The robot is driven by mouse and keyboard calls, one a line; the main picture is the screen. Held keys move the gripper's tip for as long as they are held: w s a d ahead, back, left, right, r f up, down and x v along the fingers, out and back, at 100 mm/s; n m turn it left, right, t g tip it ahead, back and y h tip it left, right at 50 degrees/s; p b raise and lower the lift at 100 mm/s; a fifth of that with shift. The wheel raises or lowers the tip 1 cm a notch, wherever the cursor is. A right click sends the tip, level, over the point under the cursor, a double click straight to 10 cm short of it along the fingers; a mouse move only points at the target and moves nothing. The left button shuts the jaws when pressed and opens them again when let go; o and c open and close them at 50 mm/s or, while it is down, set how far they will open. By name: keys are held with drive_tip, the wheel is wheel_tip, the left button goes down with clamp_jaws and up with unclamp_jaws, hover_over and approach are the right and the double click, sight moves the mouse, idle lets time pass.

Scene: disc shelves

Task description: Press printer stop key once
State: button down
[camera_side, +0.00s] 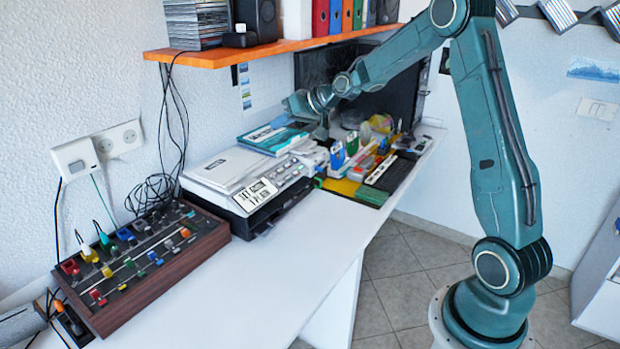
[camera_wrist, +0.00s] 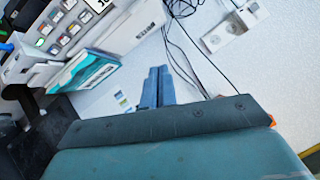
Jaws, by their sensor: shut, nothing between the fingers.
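The white printer (camera_side: 232,170) sits on the desk, with a grey key panel (camera_side: 283,174) along its right side and a display (camera_side: 255,194) reading roughly "SET AGAIN? 1 PLAIN" at its front. In the wrist view the key panel (camera_wrist: 62,27) is at the upper left, seen at a slant, with part of the display (camera_wrist: 98,4). Which key is stop cannot be read. My gripper (camera_side: 322,132) is beyond the printer, beside the teal books and apart from the keys. In the wrist view my gripper (camera_wrist: 157,72) has its fingers together, empty.
Teal books (camera_side: 272,138) lie at the printer's back end. An orange shelf (camera_side: 270,50) overhangs the desk. A mixer (camera_side: 145,265) is at the front left. The white desktop (camera_side: 285,255) before the printer is clear.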

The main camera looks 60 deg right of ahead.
sight(288, 165)
drive_tip(key=w+d+f+m+t, duration=0.1)
drive_tip(key=d+f+m, duration=0.1)
drive_tip(key=d+f, duration=0.4)
drive_tip(key=w+d+f+m+t+h, duration=0.1)
drive_tip(key=w+d+f+m+t, duration=0.1)
drive_tip(key=d+f, duration=0.4)
drive_tip(key=d, duration=0.4)
drive_tip(key=shift+w+f+t, duration=0.15)
drive_tip(key=shift+w+t, duration=0.1)
drive_tip(key=shift+t, duration=0.05)
drive_tip(key=shift+a+f, duration=0.1)
drive_tip(key=shift+w+f, duration=0.7)
drive_tip(key=shift+f, duration=0.55)
drive_tip(key=shift+w+f, duration=0.7)
drive_tip(key=shift+f, duration=0.55)
drive_tip(key=shift+w+f, duration=0.7)
drive_tip(key=shift+f, duration=0.55)
drive_tip(key=shift+w+f, duration=0.1)
drive_tip(key=shift+f, duration=0.05)
drive_tip(key=shift+w+f, duration=0.1)
drive_tip(key=shift+f, duration=0.15)
